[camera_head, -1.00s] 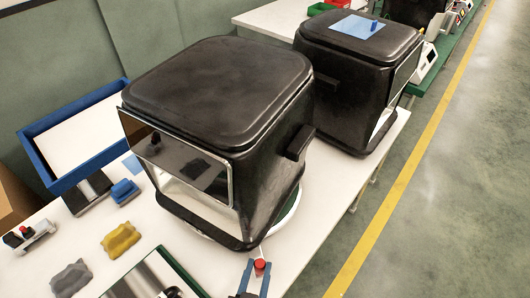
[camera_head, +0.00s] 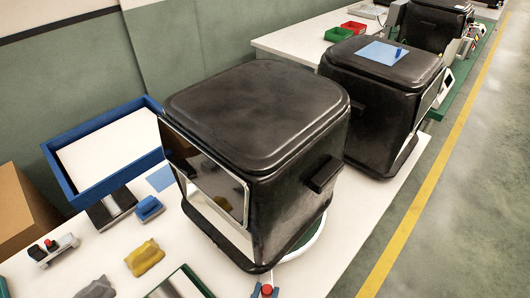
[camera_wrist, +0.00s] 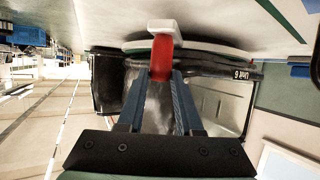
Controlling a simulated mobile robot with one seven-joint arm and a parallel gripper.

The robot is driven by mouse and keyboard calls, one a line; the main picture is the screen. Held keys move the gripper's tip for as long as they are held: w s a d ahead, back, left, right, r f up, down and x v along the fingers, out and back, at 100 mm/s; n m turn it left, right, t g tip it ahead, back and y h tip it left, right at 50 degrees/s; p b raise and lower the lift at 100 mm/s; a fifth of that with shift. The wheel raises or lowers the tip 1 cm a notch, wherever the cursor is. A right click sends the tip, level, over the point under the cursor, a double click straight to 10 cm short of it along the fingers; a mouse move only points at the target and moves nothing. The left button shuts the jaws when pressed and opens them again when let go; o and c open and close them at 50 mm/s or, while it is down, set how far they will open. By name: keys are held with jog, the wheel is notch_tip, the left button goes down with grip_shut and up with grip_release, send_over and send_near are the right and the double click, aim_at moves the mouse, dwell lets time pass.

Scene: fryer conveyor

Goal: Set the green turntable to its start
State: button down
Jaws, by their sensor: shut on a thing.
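The green turntable (camera_head: 303,240) shows as a pale-edged round plate under the near black fryer (camera_head: 250,150), mostly hidden by it. A red knob or handle (camera_wrist: 162,55) on a white piece shows in the wrist view, beside the turntable's edge. In the head view only the fingertips (camera_head: 255,291) show at the bottom edge. The fryer stands upright on the turntable, its glossy panel facing front left.
A second black fryer (camera_head: 375,100) with a blue sheet on top stands behind to the right. A blue tray (camera_head: 60,188), a blue block (camera_head: 149,208), a yellow cloth (camera_head: 145,257) and a grey cloth (camera_head: 96,289) lie left. The table's right front is clear.

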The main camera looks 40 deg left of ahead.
jog(key=shift+s+a+f, duration=0.15)
jog(key=shift+s+a, duration=0.35)
jog(key=shift+a, duration=0.2)
jog(key=c, duration=0.9)
grip_release()
jog(key=o, duration=0.3)
jog(key=shift+s+a, duration=0.1)
jog(key=shift+s, duration=0.1)
jog(key=shift+w, duration=0.1)
jog(key=v, duration=0.8)
jog(key=b+v, duration=0.1)
jog(key=v, duration=0.4)
jog(key=shift+w+d+r, duration=0.2)
jog(key=shift+w+d, duration=0.05)
jog(key=shift+d, duration=0.1)
